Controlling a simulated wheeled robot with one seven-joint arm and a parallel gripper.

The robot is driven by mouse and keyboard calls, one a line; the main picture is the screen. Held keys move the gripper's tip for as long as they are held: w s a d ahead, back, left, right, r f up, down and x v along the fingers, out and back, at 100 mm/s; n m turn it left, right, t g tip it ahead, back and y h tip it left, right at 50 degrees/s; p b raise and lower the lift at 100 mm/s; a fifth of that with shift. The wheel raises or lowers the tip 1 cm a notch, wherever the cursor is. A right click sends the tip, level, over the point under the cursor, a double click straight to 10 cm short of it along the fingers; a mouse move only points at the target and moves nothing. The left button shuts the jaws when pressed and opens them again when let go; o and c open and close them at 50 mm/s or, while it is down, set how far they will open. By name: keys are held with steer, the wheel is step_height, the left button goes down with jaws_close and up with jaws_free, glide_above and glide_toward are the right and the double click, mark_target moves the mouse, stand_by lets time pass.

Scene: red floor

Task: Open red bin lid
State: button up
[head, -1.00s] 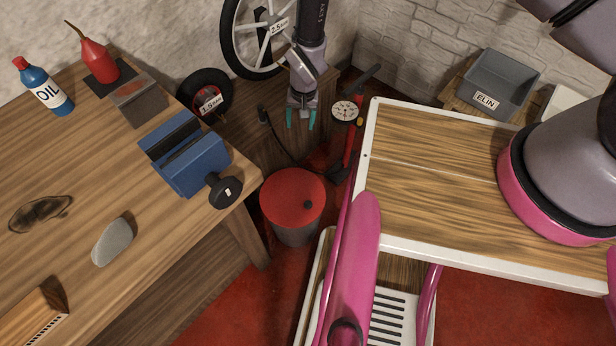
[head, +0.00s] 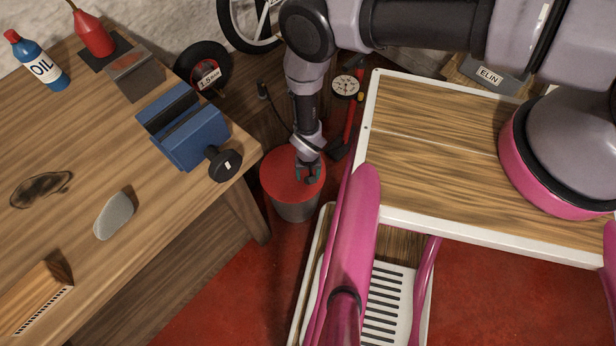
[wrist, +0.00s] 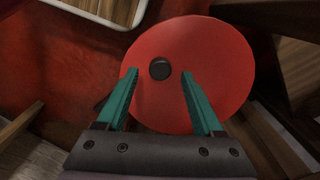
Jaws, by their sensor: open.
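The red bin lid (head: 284,180) lies flat on the grey bin (head: 297,212), which stands on the floor between the workbench and my base. In the wrist view the lid (wrist: 205,60) is a red disc with a small dark round knob (wrist: 160,69) standing off its centre. My gripper (head: 309,180) is over the right part of the lid in the head view and covers the knob there. In the wrist view its two teal fingers (wrist: 160,88) are apart, with the knob between and just beyond their tips. I cannot tell the height of the fingertips above the lid.
The workbench (head: 110,240) with a blue vise (head: 190,140) is left of the bin. A red floor pump (head: 350,120) with a gauge stands behind and right of it. Red floor (head: 230,300) is clear in front.

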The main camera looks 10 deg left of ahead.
steer(key=shift+f, duration=1.1)
jaws_close()
stand_by(0.7)
